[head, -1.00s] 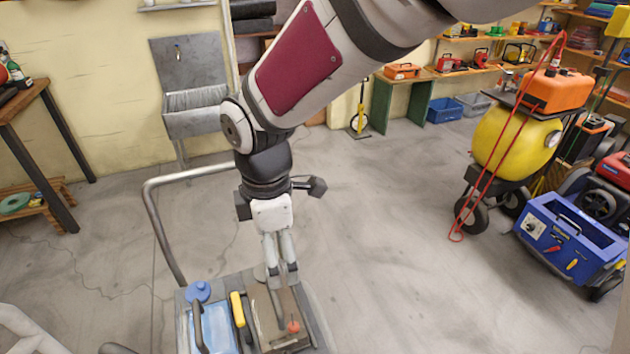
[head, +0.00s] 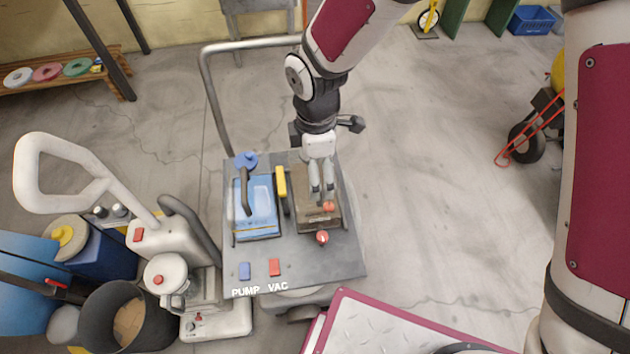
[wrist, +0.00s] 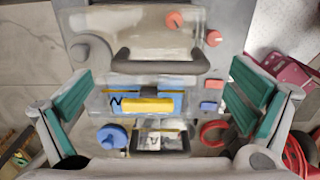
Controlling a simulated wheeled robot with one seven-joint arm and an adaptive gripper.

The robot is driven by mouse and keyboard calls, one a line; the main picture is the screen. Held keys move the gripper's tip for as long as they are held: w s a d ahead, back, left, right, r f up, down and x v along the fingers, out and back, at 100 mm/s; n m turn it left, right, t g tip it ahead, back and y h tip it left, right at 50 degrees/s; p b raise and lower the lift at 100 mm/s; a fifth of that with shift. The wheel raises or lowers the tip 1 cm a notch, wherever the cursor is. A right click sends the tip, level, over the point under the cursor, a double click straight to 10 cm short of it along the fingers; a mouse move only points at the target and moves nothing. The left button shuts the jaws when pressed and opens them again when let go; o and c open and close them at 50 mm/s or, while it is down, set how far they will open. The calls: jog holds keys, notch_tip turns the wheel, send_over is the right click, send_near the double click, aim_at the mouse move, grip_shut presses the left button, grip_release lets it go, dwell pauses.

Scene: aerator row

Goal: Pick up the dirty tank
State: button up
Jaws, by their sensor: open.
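The dirty tank (head: 309,220) is a brownish box with a red cap at the right of a grey cart top. In the wrist view the tank (wrist: 150,30) lies across the upper middle, murky and see-through, with a dark handle (wrist: 160,58) along its near side. My gripper (head: 322,194) points down over the tank in the head view and partly hides it. In the wrist view my gripper (wrist: 162,98) is open, its green pads wide apart on either side, with nothing between them held. The handle shows beyond the pads; I cannot tell the height gap.
A blue tank (head: 258,215) with a dark handle sits left of it, with a yellow grip (head: 281,181) between. A red knob (head: 322,237) and PUMP and VAC switches (head: 274,267) are in front. A metal push bar (head: 207,90) rises behind. A white floor machine (head: 175,245) stands left.

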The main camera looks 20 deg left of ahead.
jog(key=shift+f, duration=1.55)
jog(key=shift+c, duration=0.2)
jog(key=c, duration=1.8)
jog(key=shift+o, duration=0.2)
jog(key=shift+r, duration=0.1)
